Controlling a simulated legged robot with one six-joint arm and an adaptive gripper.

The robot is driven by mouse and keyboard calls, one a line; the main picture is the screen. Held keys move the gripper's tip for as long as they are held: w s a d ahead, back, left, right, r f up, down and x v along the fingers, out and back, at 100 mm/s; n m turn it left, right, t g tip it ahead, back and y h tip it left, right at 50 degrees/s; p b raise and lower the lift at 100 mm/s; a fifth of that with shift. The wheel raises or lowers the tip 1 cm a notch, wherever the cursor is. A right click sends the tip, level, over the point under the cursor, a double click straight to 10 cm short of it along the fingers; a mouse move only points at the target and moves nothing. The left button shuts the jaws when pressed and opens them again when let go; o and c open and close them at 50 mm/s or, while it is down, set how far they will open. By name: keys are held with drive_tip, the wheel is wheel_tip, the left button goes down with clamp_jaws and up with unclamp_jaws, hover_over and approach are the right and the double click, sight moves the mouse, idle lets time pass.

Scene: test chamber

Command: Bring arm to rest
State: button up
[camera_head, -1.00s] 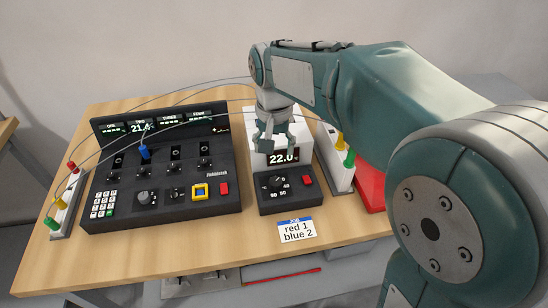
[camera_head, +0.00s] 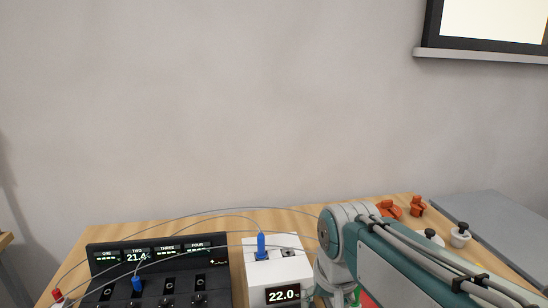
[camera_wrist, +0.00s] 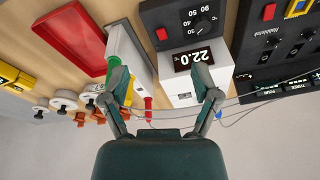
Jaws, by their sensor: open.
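My gripper (camera_wrist: 160,80) is open and empty in the wrist view. Its two fingers appear on either side of the white box (camera_wrist: 176,82) with the 22.0 display, with nothing held between them. In the head view my arm passes right of the white box (camera_head: 258,272), and the gripper itself is not clearly visible. A blue plug (camera_head: 261,246) stands upright in the top of that box.
The black console (camera_head: 190,284) stands left of the box, with another blue plug (camera_head: 136,284) in it. Thin cables arc above both. A red tray (camera_wrist: 72,38), orange pieces (camera_head: 390,210) and white knobbed pieces (camera_head: 460,235) lie on the right side.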

drive_tip(key=s+d+f+t, duration=0.1)
drive_tip(key=s+d+t, duration=0.2)
drive_tip(key=s+d, duration=0.3)
drive_tip(key=s, duration=0.4)
drive_tip(key=shift+d+f+n, duration=0.25)
drive_tip(key=shift+n, duration=0.05)
idle(1.3)
